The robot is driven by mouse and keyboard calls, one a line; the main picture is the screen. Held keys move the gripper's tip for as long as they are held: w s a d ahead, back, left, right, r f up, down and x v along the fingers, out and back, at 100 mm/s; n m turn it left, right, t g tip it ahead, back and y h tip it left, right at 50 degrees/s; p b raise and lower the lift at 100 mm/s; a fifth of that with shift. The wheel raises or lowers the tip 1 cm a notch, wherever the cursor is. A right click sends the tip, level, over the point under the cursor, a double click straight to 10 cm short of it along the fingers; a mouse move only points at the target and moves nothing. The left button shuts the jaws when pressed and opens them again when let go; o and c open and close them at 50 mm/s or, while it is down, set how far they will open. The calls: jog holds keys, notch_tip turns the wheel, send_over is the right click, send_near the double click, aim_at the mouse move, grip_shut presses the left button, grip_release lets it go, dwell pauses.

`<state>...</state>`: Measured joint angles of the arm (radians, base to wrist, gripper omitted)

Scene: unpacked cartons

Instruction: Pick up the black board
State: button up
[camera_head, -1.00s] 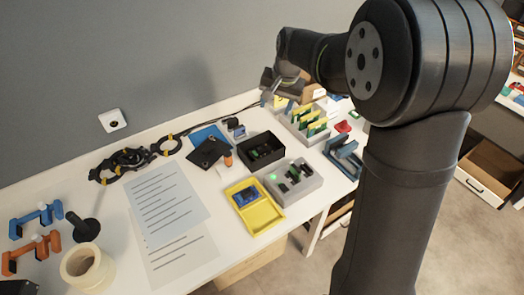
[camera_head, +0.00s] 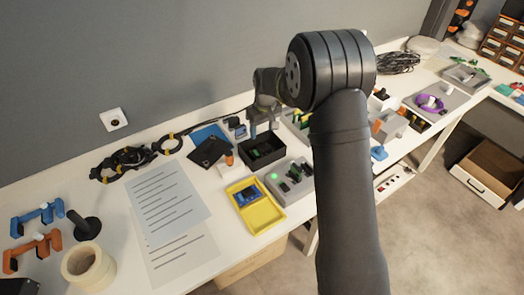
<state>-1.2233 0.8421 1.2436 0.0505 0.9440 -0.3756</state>
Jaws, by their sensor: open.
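A flat black board-like piece (camera_head: 208,151) lies partly over a blue sheet (camera_head: 207,134), left of an open black box (camera_head: 276,160). Small dark and green pieces lie inside the box. A grey tray (camera_head: 303,190) right of it holds several small dark boards (camera_head: 291,180) and shows a green light. I cannot tell for sure which of these dark pieces is the task's board. My gripper (camera_head: 263,132) is open, pointing down above the back of the black box. I see nothing between its fingers. My arm hides part of the table to the right.
A yellow tray (camera_head: 268,217) with a blue board (camera_head: 247,197) stands in front of the box. An orange-topped piece (camera_head: 229,160) stands close to the box's left side. Papers (camera_head: 168,200), coiled black cable (camera_head: 125,161) and a tape roll (camera_head: 86,266) lie to the left.

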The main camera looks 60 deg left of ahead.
aim_at(262, 146)
notch_tip(262, 146, down, 3)
jog(key=shift+a+r, duration=0.1)
jog(key=shift+a, duration=0.05)
jog(key=shift+w+f, duration=0.1)
jog(key=shift+f, duration=2.6)
jog(key=c, duration=1.1)
jog(key=shift+r, duration=0.15)
jog(key=shift+r, duration=0.55)
notch_tip(262, 146, up, 3)
jog(key=shift+a+r, duration=0.1)
jog(key=w+d+r, duration=0.2)
jog(key=d, duration=0.1)
jog(key=w+d+r, duration=0.2)
jog(key=d, duration=0.1)
jog(key=w+d+r, duration=0.2)
jog(key=w+d, duration=0.1)
jog(key=shift+w+d+r, duration=0.1)
jog(key=shift+d+r, duration=0.05)
jog(key=shift+r, duration=0.1)
